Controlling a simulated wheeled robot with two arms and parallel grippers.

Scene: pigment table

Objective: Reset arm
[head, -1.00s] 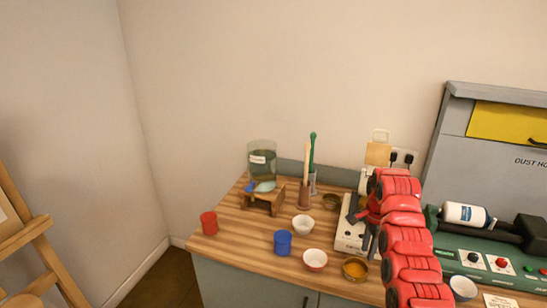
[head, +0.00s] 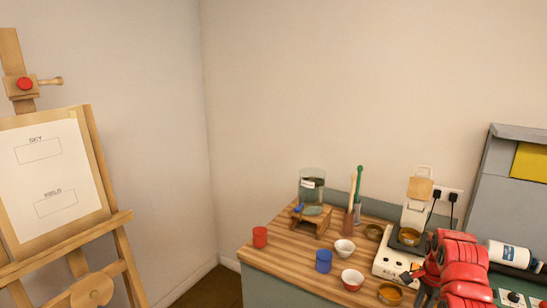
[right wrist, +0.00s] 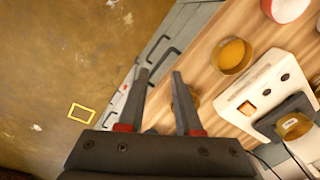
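My right gripper (right wrist: 160,75) is open in the right wrist view, its two dark fingers apart with nothing held between them. A small brass-coloured rim shows partly behind one finger. In the head view my red right arm is at the lower right, in front of the white appliance (head: 388,266); its fingers are hard to make out there. The white appliance also shows in the right wrist view (right wrist: 258,98), to the right of the fingers, and they are apart from it. My left gripper is not in view.
The wooden worktop (head: 290,258) holds a red cup (head: 260,237), a blue cup (head: 323,261), bowls including one of orange powder (head: 390,294), and a glass jar (head: 312,186) on a stand. An easel (head: 95,245) stands left, with clear floor between.

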